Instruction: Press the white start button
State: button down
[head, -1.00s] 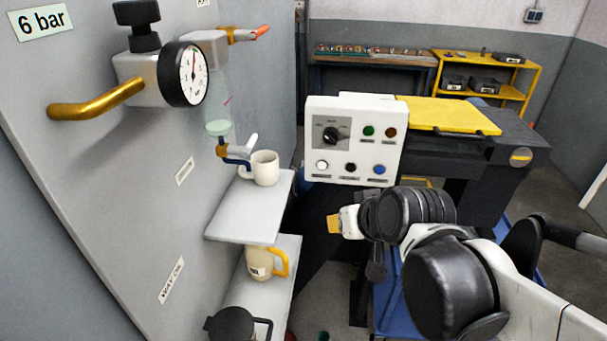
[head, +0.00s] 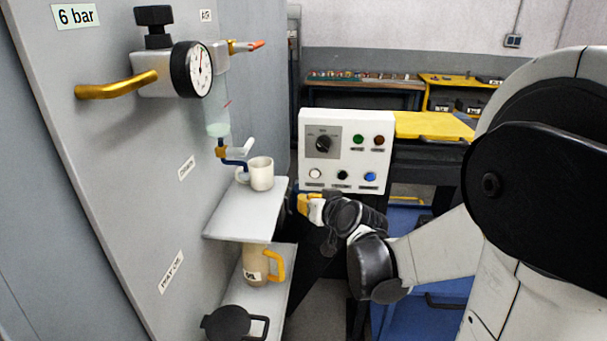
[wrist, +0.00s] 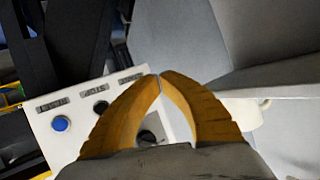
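The white start button (head: 315,173) is at the lower left of the white control panel (head: 305,138). A black button (head: 342,175) and a blue button (head: 370,176) sit to its right. My gripper (head: 303,203) is just below the panel's lower left corner in the head view, and looks apart from the white button. In the wrist view my gripper's yellow fingers (wrist: 159,77) meet at the tips, with nothing between the tips. The panel (wrist: 45,147) lies behind them, with the blue button (wrist: 61,123) clear and the black button (wrist: 101,107) beside the left finger. The white button is hidden there.
A grey wall panel with a gauge (head: 192,69) stands at left. Its shelf (head: 235,222) holds a white mug (head: 261,174) close to my gripper's left. A beige jug (head: 256,266) and a dark pan (head: 228,324) sit lower. The panel also bears a dial, green and red buttons.

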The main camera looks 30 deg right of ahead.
aim_at(315, 174)
jog(key=shift+w+d+b, duration=0.15)
jog(key=shift+w+d, duration=0.65)
jog(key=shift+w, duration=0.4)
jog(key=shift+w+d+b, duration=0.15)
jog(key=shift+w+d, duration=0.7)
jog(key=shift+w, duration=0.4)
jog(key=shift+w+d+b, duration=0.15)
jog(key=shift+w+d, duration=0.65)
jog(key=shift+w, duration=0.4)
jog(key=shift+w+d, duration=0.25)
jog(key=shift+w, duration=0.1)
